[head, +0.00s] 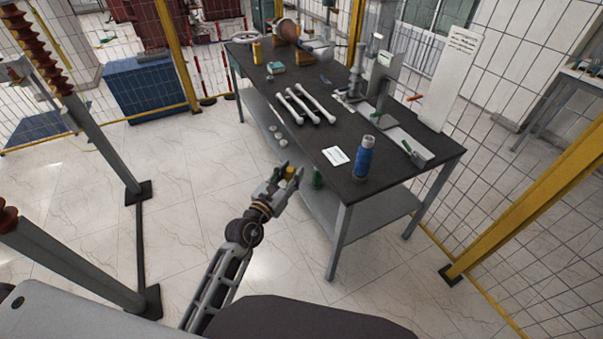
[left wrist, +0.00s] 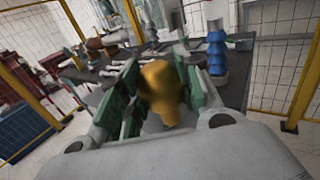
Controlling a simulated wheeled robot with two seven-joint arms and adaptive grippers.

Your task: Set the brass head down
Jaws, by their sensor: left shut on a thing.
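The brass head (left wrist: 163,92) is a yellow-gold piece between the green-padded fingers of my left gripper (left wrist: 155,88) in the left wrist view, where it looks blurred. In the head view my left gripper (head: 287,177) is shut on it, in front of the near long edge of the dark workbench (head: 270,95). Only a small part of the brass head (head: 290,172) shows there between the fingers. My right gripper is in neither view.
On the bench are a blue ribbed bottle-like part (head: 364,158), a white card (head: 335,156), several white rods (head: 305,104) and a grey press-like stand (head: 381,85). Bare bench top lies between the rods and the card.

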